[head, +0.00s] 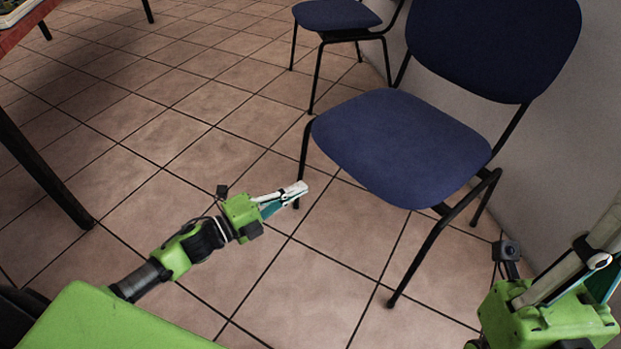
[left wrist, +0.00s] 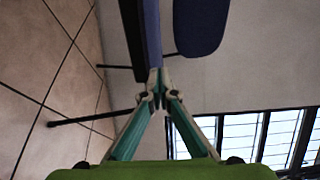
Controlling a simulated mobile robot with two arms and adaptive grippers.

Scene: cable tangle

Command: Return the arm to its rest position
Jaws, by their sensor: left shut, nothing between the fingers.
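My left gripper (head: 297,190) is shut and empty above the tiled floor, in front of the near blue chair and left of its front leg's base in the picture. In the left wrist view its two fingertips (left wrist: 158,78) meet, with nothing between them. My right gripper (head: 606,240) shows only in part at the right edge of the head view. Its fingers are cut off by the frame, so its opening does not show.
A blue chair (head: 400,145) with black legs stands near the wall (head: 565,165). Another blue chair (head: 335,14) stands behind it. A table corner (head: 20,25) is at top left, with a dark leg (head: 40,170). Open tiled floor (head: 150,120) lies between. Windows (left wrist: 280,135) show in the wrist view.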

